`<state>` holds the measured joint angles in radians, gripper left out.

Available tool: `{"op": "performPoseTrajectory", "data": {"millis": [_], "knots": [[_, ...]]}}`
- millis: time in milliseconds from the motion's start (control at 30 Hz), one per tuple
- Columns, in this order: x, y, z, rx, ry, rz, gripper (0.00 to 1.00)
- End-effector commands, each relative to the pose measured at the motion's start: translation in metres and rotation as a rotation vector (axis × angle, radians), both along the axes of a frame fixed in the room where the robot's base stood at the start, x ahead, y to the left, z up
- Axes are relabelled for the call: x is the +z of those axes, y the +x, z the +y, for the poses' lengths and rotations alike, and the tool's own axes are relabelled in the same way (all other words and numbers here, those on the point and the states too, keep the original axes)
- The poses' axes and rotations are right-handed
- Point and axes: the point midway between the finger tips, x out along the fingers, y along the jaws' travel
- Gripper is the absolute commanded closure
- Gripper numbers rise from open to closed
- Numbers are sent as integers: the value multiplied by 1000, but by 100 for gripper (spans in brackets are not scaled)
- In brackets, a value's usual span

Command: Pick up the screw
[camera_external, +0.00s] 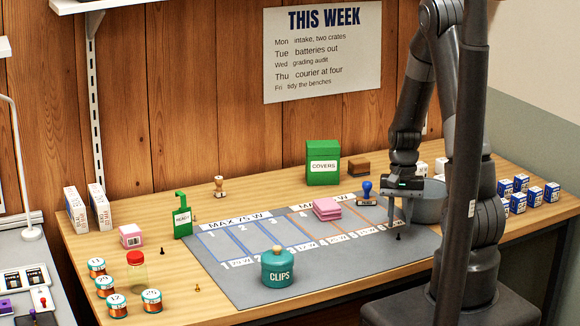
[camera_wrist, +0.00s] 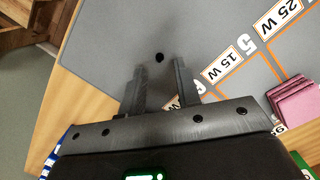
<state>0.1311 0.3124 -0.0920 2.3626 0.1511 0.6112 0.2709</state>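A small dark screw (camera_external: 398,236) stands on the grey mat (camera_external: 345,262) near its right end. In the wrist view the screw (camera_wrist: 159,58) shows as a round black head just beyond the fingertips, in line with the gap between them. My gripper (camera_external: 398,218) is open and empty, pointing down just above the screw. In the wrist view the two fingers of my gripper (camera_wrist: 160,72) are apart with bare mat between them. Other small screws stand on the wooden bench: a dark one (camera_external: 163,251) and a brass-coloured one (camera_external: 197,288).
A grey bowl (camera_external: 430,205) stands close behind my gripper. A blue-handled stamp (camera_external: 367,190) and pink blocks (camera_external: 327,209) lie to its left. A teal CLIPS jar (camera_external: 278,270) stands at the mat's front. Several blue-and-white boxes (camera_external: 520,183) are at the right. The mat around the screw is clear.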

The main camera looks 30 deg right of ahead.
Motion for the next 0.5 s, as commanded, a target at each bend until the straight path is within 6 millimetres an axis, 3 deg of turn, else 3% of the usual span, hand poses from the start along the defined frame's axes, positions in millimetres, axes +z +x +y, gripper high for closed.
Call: {"op": "performPoseTrajectory", "data": {"millis": [200, 500], "knots": [[-25, -3, 1, -1, 1, 3, 70], [-29, -3, 1, 0, 0, 0, 70]]}}
